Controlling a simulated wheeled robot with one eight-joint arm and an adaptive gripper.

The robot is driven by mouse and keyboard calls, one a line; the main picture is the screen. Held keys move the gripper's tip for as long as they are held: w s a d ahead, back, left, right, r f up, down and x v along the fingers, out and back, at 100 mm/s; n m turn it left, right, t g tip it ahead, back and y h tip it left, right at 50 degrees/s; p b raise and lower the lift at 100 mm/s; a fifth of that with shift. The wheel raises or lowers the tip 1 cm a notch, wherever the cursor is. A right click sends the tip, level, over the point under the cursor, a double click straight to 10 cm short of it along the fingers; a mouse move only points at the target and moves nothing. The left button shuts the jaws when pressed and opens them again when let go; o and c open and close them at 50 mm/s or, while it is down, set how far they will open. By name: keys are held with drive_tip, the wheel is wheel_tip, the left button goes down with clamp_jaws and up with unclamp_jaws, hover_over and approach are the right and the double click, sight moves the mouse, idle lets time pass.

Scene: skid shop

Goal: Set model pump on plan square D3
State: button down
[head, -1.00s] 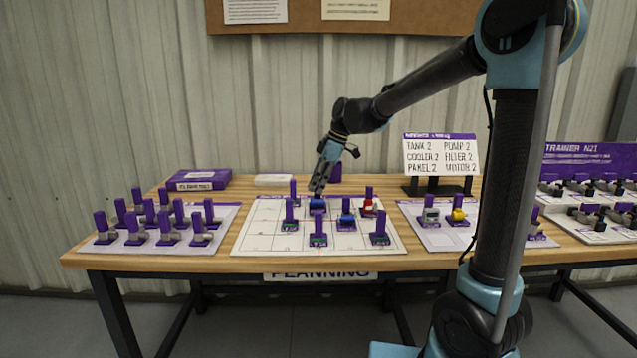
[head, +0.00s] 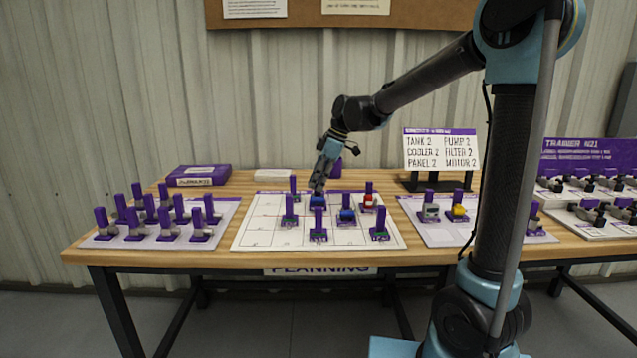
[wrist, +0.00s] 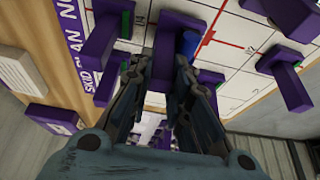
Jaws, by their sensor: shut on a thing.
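My gripper (head: 318,188) is low over the back middle of the white plan board (head: 262,233). It is shut on the upright purple handle of a blue model (head: 318,202). In the wrist view, the purple handle (wrist: 176,58) stands between the two fingers, with the blue body (wrist: 188,44) beside it. The model is at or very near the board surface; I cannot tell whether it touches. No label shows it to be the pump. A second blue model (head: 346,216) stands to its right, nearer the front. The square labels are too small to read in the head view.
A red model (head: 368,200) and several green models, one at the front (head: 318,235), stand close around on the board. A left tray (head: 115,243) holds several grey purple-handled models. A right tray (head: 425,238) holds grey and yellow ones. A count sign (head: 440,152) stands behind.

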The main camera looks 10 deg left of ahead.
drive_tip(key=shift+f, duration=0.5)
idle(0.3)
drive_tip(key=c, duration=1.4)
unclamp_jaws()
drive_tip(key=shift+r, duration=0.7)
drive_tip(key=shift+r, duration=3.4)
